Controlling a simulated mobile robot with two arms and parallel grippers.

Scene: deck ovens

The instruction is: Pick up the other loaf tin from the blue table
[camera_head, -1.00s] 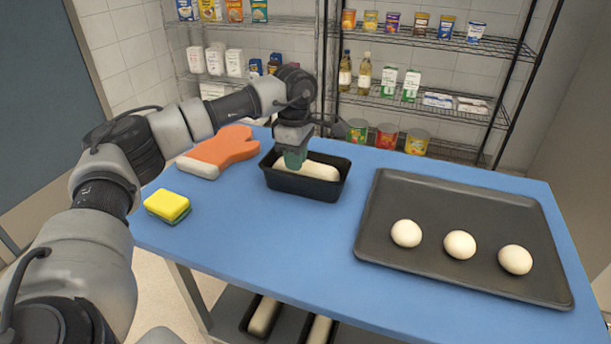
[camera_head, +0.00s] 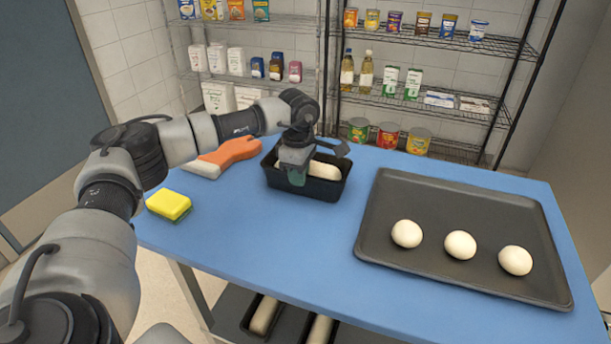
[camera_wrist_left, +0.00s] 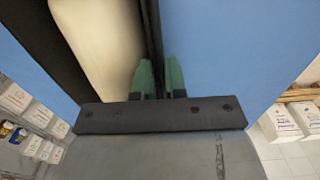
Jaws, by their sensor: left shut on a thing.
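A black loaf tin (camera_head: 325,187) with a pale dough loaf (camera_head: 324,170) in it sits on the blue table (camera_head: 225,245). My left gripper (camera_head: 296,178) points down at the tin's near wall, its green fingers one on each side of that wall and shut on it. In the left wrist view the green fingers (camera_wrist_left: 160,78) close on the tin's wall, with the dough (camera_wrist_left: 100,40) to the left and blue table to the right. I cannot tell whether the tin is clear of the table. My right gripper is not in view.
A dark baking tray (camera_head: 385,215) with three dough balls lies at the right. A yellow sponge (camera_head: 168,205) and an orange oven mitt (camera_head: 230,152) lie at the left. Two more tins with loaves (camera_head: 263,314) sit on the lower shelf. Stocked wire racks stand behind.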

